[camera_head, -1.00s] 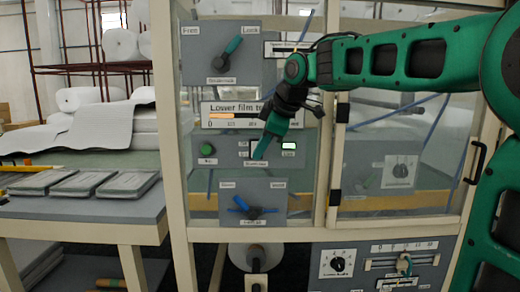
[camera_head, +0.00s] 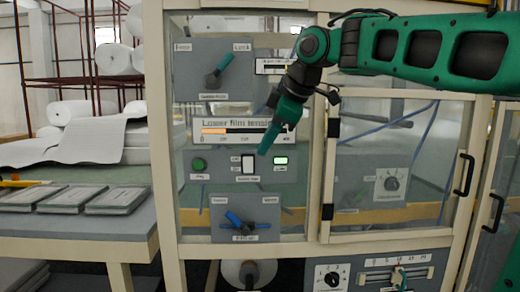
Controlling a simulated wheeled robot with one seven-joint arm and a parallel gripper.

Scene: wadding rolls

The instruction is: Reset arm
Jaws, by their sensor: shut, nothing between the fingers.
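My arm reaches in from the right, and my gripper (camera_head: 264,151) points down and to the left in front of the machine's control panels. Its green fingers are together with nothing between them. The tip hangs just above and right of the black-and-white rocker switch (camera_head: 248,164); I cannot tell whether it touches the panel. The green button (camera_head: 198,164) and a lit display (camera_head: 280,160) flank the switch. Above, the "Lower film tension" gauge (camera_head: 215,131) shows a short orange bar, its right part covered by my gripper.
A Free/Lock panel with a green lever (camera_head: 219,70) is above, and a panel with a blue lever (camera_head: 236,219) is below. A glazed door with a black handle (camera_head: 464,174) stands right. A table with grey trays (camera_head: 117,200) is left; wadding rolls (camera_head: 119,59) lie behind.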

